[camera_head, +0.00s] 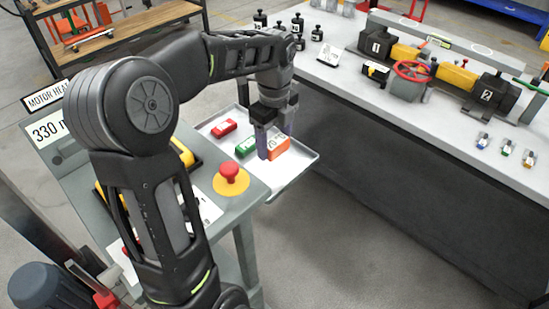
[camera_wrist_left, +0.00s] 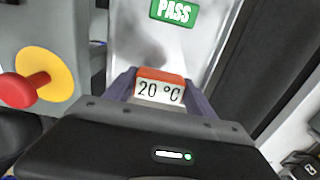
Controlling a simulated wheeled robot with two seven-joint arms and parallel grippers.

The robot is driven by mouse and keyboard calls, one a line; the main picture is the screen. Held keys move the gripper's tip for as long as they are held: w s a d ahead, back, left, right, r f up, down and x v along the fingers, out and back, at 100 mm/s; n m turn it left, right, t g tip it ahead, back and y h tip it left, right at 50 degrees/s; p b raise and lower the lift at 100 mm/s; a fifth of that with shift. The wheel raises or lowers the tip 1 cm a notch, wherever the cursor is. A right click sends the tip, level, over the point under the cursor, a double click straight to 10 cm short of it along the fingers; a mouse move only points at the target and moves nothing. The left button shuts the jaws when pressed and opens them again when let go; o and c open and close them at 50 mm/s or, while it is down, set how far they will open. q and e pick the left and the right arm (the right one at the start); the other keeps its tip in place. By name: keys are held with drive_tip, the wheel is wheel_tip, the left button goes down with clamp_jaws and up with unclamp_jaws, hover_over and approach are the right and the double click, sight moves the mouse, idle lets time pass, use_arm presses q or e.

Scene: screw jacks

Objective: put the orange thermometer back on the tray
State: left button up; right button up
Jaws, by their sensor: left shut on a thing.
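The orange thermometer (camera_head: 279,148) is at the right part of the tray (camera_head: 291,175) in the head view. Its white face reads 20 °C in the left wrist view, where the thermometer (camera_wrist_left: 159,88) sits between the fingers. My left gripper (camera_head: 275,142) points down over the tray and is shut on the thermometer; it also shows in the left wrist view (camera_wrist_left: 160,92). I cannot tell whether the thermometer touches the tray floor. My right gripper is not in view.
On the tray lie a green block (camera_head: 246,147), marked PASS in the wrist view (camera_wrist_left: 174,11), and a red block (camera_head: 223,128). A red emergency button (camera_head: 230,172) stands left of the tray. A workbench (camera_head: 450,140) with motors is at right.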

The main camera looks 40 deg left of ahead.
sight(274, 167)
use_arm(q)
drive_tip(key=shift+f, duration=0.85)
drive_tip(key=shift+f, duration=1.9)
drive_tip(key=shift+f, duration=0.2)
drive_tip(key=o, duration=1.7)
wheel_tip(274, 167, up, 12)
drive_tip(key=shift+r, duration=0.25)
